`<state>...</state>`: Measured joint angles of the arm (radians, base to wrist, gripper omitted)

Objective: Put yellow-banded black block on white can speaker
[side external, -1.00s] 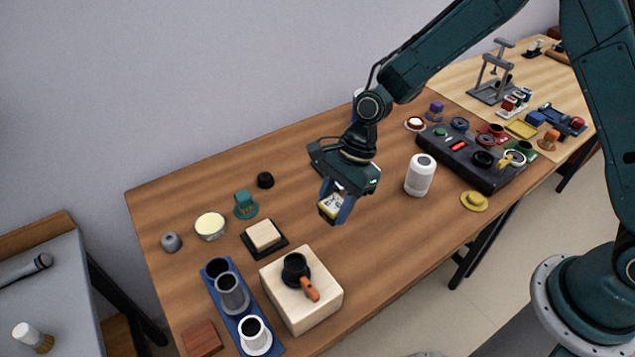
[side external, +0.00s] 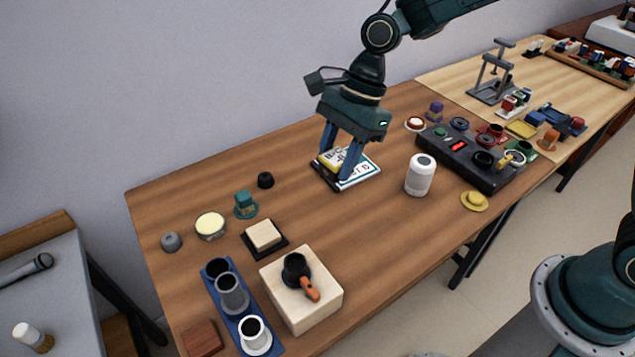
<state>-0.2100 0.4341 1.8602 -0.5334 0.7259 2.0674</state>
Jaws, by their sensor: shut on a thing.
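My gripper (side external: 340,165) points down with its two blue fingers around a small block with yellow and dark parts and pale lettering (side external: 329,160), seemingly the yellow-banded black block. The fingers partly cover it. Block and fingertips show in front of a white, blue-edged lettered card or book (side external: 368,174); I cannot tell how far above it they are. The white can speaker (side external: 420,178) stands upright on the wooden table to the right of my gripper, with a dark round spot on its top. Nothing rests on the speaker.
A black control panel (side external: 458,146) lies right of the speaker, with a yellow knob-like piece (side external: 474,201) in front. A pale wooden box (side external: 318,315) and a blue tray of cups (side external: 215,300) stand at the front left. The table between box and speaker is clear.

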